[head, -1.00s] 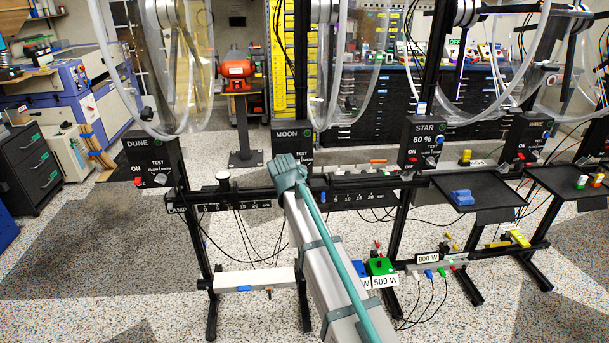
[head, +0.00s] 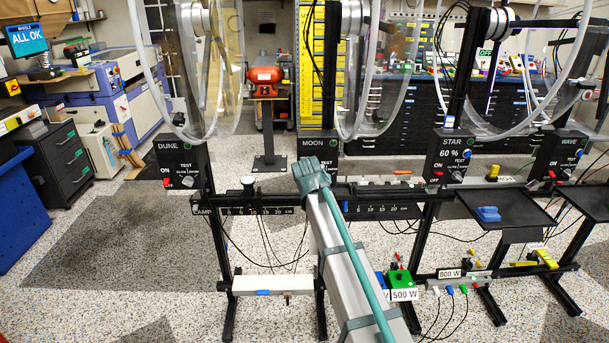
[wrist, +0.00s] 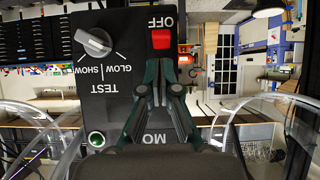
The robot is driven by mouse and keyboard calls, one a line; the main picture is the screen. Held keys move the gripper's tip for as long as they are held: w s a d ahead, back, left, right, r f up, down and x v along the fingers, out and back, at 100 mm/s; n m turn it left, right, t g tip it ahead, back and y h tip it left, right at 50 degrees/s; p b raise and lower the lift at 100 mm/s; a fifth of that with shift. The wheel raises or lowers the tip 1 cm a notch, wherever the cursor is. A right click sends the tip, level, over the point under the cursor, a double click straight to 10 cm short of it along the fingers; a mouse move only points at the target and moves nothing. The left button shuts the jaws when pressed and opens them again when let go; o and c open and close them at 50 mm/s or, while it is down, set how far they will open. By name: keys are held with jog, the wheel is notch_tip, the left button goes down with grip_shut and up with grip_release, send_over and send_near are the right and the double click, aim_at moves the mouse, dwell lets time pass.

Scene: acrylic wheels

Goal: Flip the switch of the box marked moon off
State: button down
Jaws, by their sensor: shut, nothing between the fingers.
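The black box marked MOON (head: 318,146) hangs on the rack near the middle of the head view; my arm covers its lower part. In the wrist view the box (wrist: 105,75) is upside down and fills the middle. Its red switch (wrist: 161,39) sits beside the OFF label. My gripper (wrist: 162,66) is shut and empty, its fingertips right by the switch; I cannot tell whether they touch it. My gripper hides part of the name and the label on the switch's other side. In the head view the gripper is hidden behind my arm.
The wrist view also shows a grey test knob (wrist: 94,41) and a green round button (wrist: 96,139) on the box. Boxes marked DUNE (head: 181,165) and STAR (head: 450,155) stand left and right. Clear curved discs and tubes (head: 367,70) hang above.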

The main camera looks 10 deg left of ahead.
jog(key=f+p+v, duration=0.1)
jog(key=p+v, duration=0.1)
jog(key=v, duration=0.8)
jog(key=shift+s, duration=0.35)
jog(key=shift+f, duration=0.15)
jog(key=s+d+f+g+h, duration=0.1)
jog(key=s+d+f+g, duration=0.35)
jog(key=f, duration=0.85)
jog(key=s+d+f+g+h, duration=0.1)
jog(key=s+d+f+g, duration=0.1)
jog(key=s+d+f, duration=0.65)
jog(key=s+d+f+g+h, duration=0.1)
jog(key=s+d+f+g, duration=0.15)
jog(key=s+f, duration=0.9)
jog(key=s+d+f+g, duration=0.3)
jog(key=s+d+f, duration=0.1)
jog(key=s+f, duration=0.4)
jog(key=s+d+f+m+g, duration=0.1)
jog(key=s+d+f+g, duration=0.2)
jog(key=s, duration=1)
jog(key=s+d+f+m+g, duration=0.1)
jog(key=s+d+f+g, duration=0.2)
jog(key=s+d+f, duration=0.4)
jog(key=s+f, duration=0.4)
jog(key=f, duration=0.2)
jog(key=shift+s+f+y, duration=0.25)
jog(key=shift+f+y, duration=0.05)
jog(key=shift+y, duration=0.1)
